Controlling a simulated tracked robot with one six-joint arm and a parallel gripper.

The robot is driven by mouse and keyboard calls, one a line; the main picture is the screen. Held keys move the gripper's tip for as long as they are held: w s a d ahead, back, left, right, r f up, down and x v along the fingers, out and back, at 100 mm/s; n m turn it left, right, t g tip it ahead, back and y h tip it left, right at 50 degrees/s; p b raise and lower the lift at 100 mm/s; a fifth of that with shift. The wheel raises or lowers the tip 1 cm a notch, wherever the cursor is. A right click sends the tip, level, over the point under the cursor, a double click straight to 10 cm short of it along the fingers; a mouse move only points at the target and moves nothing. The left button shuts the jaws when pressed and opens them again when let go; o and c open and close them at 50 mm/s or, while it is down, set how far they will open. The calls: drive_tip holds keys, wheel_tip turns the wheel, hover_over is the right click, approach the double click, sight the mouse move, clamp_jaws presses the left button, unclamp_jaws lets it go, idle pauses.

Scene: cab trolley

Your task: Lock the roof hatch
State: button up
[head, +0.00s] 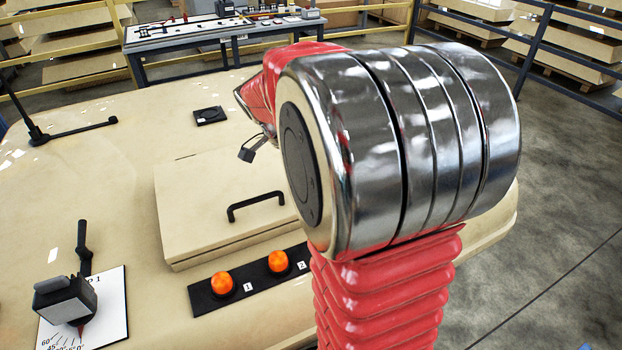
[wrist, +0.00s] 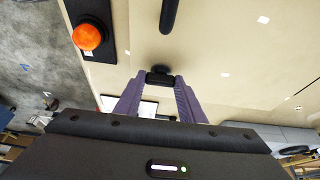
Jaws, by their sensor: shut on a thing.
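The roof hatch (head: 225,190) is a square beige panel with a black bar handle (head: 256,205), and it lies flat on the beige roof in the head view. My gripper (wrist: 160,82) shows in the wrist view with two purple fingers, shut on a small black piece (wrist: 158,76). A dark round part lies just beyond that piece; I cannot tell whether they are joined. A black bar (wrist: 169,14) shows above it. A small dark piece (head: 247,154) shows by the hatch's far right corner.
Two orange lamps (head: 222,283) sit on a black strip in front of the hatch; one lamp (wrist: 88,37) shows in the wrist view. A black lever device (head: 67,297) on a dial card stands front left. A black jointed rod (head: 75,130) is back left. A workbench (head: 220,30) stands behind.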

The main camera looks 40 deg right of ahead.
idle(0.5)
drive_tip(key=o, duration=1)
drive_tip(key=shift+o, duration=0.2)
drive_tip(key=v, duration=1.3)
drive_tip(key=shift+r, duration=0.35)
drive_tip(key=shift+w, duration=0.15)
